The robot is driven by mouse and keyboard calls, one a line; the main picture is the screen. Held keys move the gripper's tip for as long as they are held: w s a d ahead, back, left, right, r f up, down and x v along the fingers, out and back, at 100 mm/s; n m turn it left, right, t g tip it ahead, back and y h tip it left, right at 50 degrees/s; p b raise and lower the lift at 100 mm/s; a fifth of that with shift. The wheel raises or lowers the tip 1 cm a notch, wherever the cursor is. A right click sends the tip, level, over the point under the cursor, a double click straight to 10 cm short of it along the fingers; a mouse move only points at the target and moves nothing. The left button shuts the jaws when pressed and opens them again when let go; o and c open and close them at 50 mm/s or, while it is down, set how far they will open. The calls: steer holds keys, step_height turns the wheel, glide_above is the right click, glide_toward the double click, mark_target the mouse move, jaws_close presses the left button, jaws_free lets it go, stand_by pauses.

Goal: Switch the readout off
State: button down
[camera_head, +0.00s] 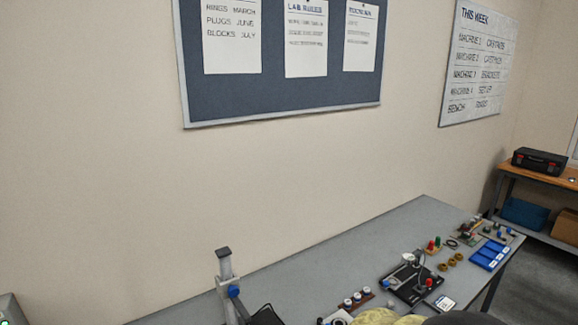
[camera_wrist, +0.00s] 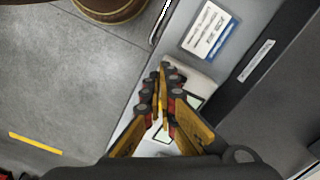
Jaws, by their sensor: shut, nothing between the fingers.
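In the wrist view my gripper (camera_wrist: 165,80) is shut, with its yellow and black fingers together and nothing between them. Under and beside the fingers is a pale grey box (camera_wrist: 203,82) with a dark-edged light panel, which may be the readout. The fingers cover much of it, so its switch and whether it is lit cannot be made out. I cannot tell whether the fingertips touch it. In the head view I cannot pick out the readout or my gripper with certainty.
A white and blue card (camera_wrist: 209,30) lies beyond the fingertips. A dark slab (camera_wrist: 262,62) is at right. The bench edge drops to the grey floor (camera_wrist: 70,85) at left.

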steer(key=shift+f+b, duration=0.55)
steer(key=shift+f, duration=0.35)
stand_by(0.4)
step_height(320, 180, up, 7)
steer(key=p, duration=0.5)
stand_by(0.5)
